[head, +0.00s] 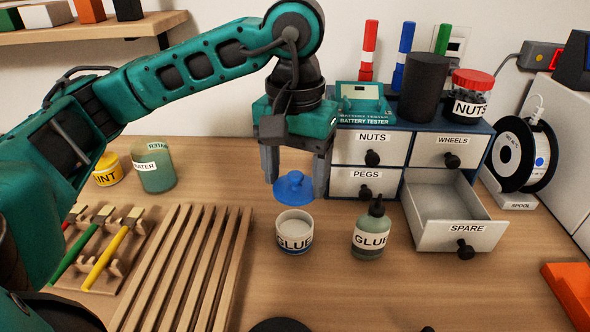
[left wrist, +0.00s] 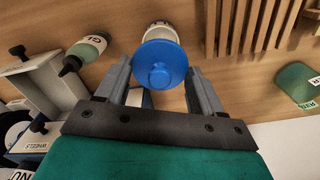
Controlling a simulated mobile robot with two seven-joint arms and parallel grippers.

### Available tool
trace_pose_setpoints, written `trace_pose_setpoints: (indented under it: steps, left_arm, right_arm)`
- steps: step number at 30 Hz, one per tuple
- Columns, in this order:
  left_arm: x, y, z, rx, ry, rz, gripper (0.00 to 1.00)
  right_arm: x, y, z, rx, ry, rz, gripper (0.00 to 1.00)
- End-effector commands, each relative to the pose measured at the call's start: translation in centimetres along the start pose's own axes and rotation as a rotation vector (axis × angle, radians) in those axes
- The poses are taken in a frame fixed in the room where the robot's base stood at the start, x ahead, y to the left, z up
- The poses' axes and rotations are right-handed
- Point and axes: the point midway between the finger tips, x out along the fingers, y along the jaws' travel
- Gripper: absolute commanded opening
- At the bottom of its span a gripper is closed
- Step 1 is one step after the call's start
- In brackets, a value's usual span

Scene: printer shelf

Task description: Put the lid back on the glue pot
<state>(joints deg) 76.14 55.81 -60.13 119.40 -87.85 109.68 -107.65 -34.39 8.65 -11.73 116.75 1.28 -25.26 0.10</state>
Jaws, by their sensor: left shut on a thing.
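The glue pot (head: 294,232) is a small open white cup with a GLUE label, upright on the table; in the left wrist view its body (left wrist: 161,33) is partly hidden behind the lid. The lid (head: 293,189) is a blue disc with a knob, held roughly level above the pot and apart from it in the head view. It also shows between the fingers in the left wrist view (left wrist: 160,66). My left gripper (head: 295,180) points down, with its two fingers shut on the lid. My right gripper is not in view.
A green GLUE bottle (head: 371,232) stands right of the pot. Behind it is a drawer cabinet (head: 396,146) with the SPARE drawer (head: 452,235) pulled open. A slatted wooden rack (head: 190,260) lies to the left. The table in front of the pot is mostly clear.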

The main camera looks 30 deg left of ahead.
Motion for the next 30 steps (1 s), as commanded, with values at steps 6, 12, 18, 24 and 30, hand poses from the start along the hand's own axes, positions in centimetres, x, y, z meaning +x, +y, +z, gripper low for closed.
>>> trace_pose_setpoints:
  steps: [6, 12, 18, 24, 30]
  left_arm:
    - [0.4, 0.0, 0.0, 0.020, -0.001, 0.000, 0.39]
    - [1.4, 0.0, 0.0, 0.018, -0.001, -0.001, 0.39]
    - [3.3, 0.0, 0.1, 0.018, -0.002, -0.001, 0.39]
    - [5.5, 0.0, 0.1, 0.018, -0.001, -0.001, 0.39]
    - [6.5, 0.0, 0.0, 0.018, 0.000, 0.000, 0.39]
  right_arm:
    - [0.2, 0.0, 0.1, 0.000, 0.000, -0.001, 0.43]
    - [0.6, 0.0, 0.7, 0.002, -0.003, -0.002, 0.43]
    - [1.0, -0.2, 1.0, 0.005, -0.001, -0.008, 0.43]
    - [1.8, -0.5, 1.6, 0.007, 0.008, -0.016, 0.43]
    - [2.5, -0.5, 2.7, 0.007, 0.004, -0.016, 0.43]
